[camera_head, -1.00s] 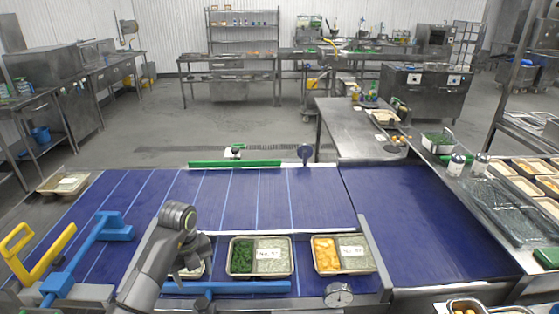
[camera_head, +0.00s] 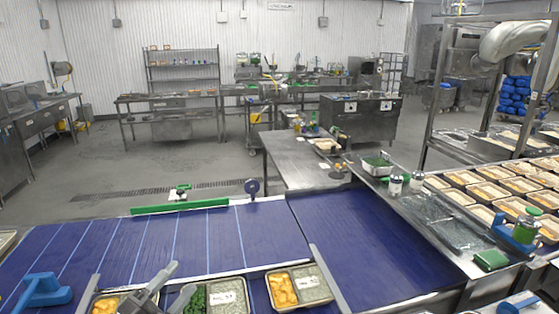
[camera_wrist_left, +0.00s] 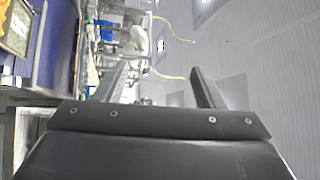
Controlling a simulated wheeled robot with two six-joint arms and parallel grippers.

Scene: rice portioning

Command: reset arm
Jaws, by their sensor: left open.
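My left gripper (camera_head: 180,278) is at the bottom of the head view, pointing up over the near edge of the blue conveyor (camera_head: 215,240). In the left wrist view its two fingers (camera_wrist_left: 158,82) stand apart with nothing between them. Beside and beyond it are trays: one with green filling and rice (camera_head: 228,296), one with orange pieces and rice (camera_head: 300,287). Another tray with orange filling (camera_head: 106,304) is partly hidden by the gripper. My right gripper is not in view.
A blue handled tool (camera_head: 42,291) lies at the lower left. Several food trays (camera_head: 490,190) fill a rack on the right, with a green-capped bottle (camera_head: 526,226) nearby. A steel table (camera_head: 300,160) stands beyond the conveyor. The conveyor's middle is clear.

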